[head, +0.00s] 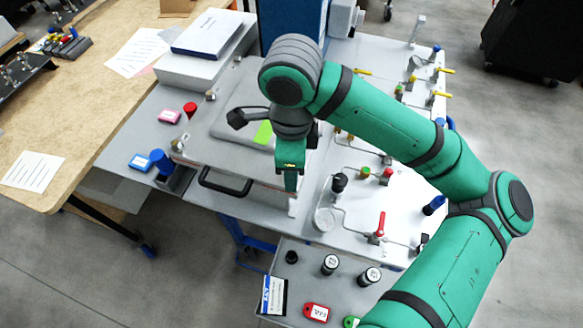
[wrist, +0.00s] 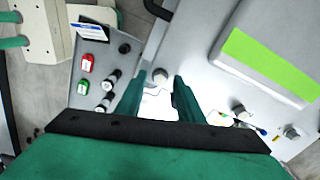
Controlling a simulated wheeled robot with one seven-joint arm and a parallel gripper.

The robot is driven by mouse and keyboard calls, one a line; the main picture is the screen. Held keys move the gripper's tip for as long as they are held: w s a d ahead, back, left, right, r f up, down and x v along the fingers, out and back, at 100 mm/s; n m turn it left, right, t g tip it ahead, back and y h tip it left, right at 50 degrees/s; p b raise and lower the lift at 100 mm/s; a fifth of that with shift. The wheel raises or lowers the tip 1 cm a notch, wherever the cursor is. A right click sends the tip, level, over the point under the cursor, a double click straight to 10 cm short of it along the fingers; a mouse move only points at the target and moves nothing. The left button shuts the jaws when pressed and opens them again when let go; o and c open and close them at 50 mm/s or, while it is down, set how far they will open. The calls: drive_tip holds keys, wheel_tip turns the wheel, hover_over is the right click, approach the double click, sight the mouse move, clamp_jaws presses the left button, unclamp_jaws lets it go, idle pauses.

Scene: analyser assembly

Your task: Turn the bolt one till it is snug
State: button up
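The grey lid (head: 230,165) has a black handle (head: 226,186) and a bright green label (head: 263,133). Bolt heads (head: 210,97) and (head: 177,146) show along its left side. My gripper (head: 291,186) points down over the lid's near right corner. In the wrist view the gripper (wrist: 160,77) is open, and a bolt head (wrist: 160,76) appears between its fingertips. I cannot tell whether the fingers are around it or above it. Two more bolt heads (wrist: 239,111) and (wrist: 291,131) show to the right. No mark tells me which is bolt one.
A white panel (head: 395,205) with valves and tubing stands to the right of the lid. A white box (head: 205,60) and a blue block (head: 290,25) stand behind.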

drive_tip(key=shift+r, duration=0.1)
wheel_tip(320, 180, up, 11)
drive_tip(key=shift+f, duration=0.2)
drive_tip(key=shift+a, duration=0.1)
idle(0.4)
